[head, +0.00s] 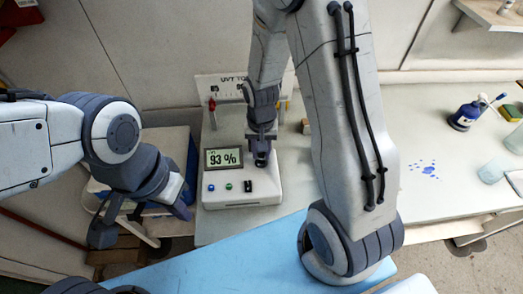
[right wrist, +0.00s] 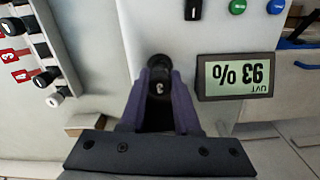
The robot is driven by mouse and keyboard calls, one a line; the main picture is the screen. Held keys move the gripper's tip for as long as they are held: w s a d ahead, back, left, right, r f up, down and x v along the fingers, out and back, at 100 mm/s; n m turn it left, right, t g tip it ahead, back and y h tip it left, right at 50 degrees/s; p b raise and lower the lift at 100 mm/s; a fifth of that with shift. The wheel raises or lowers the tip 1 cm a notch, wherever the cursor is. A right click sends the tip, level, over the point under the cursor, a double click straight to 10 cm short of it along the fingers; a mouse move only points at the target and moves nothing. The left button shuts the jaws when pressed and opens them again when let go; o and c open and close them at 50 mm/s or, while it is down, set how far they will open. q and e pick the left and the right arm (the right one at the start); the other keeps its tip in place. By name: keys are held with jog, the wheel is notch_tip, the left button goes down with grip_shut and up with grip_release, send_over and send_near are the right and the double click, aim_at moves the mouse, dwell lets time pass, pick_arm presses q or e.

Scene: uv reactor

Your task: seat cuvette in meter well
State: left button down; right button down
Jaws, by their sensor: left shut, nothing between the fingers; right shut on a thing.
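The white meter (head: 240,194) stands on the bench; its display reads 93 % in both views (right wrist: 236,76). A black-capped cuvette marked 3 (right wrist: 158,88) is between the purple fingers of my right gripper (right wrist: 160,100), over the meter's end beside the display. In the head view my right gripper (head: 262,153) points down at the meter's right rear part. The cuvette's lower part and the well are hidden, so I cannot tell how deep it sits. My left gripper (head: 180,209) is shut and empty, left of the meter, beyond the bench's left edge.
A blue mat (head: 225,250) lies in front. The bench between is clear.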

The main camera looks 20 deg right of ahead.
aim_at(261, 158)
jog(key=shift+f+b, duration=1.1)
jog(key=shift+f, duration=0.45)
jog(key=c, duration=0.5)
grip_release()
jog(key=shift+c, duration=0.2)
notch_tip(261, 158, up, 11)
jog(key=shift+f+b, duration=0.2)
jog(key=shift+b, duration=0.35)
jog(key=s+a+r+n+b, duration=0.1)
jog(key=s+a+r+n, duration=0.1)
jog(key=s+a+n, duration=0.4)
jog(key=s+a+r+n+y+b, duration=0.1)
jog(key=s+a+n, duration=0.5)
jog(key=s, duration=0.6)
jog(key=shift+a+r, duration=0.15)
jog(key=shift+r, duration=0.3)
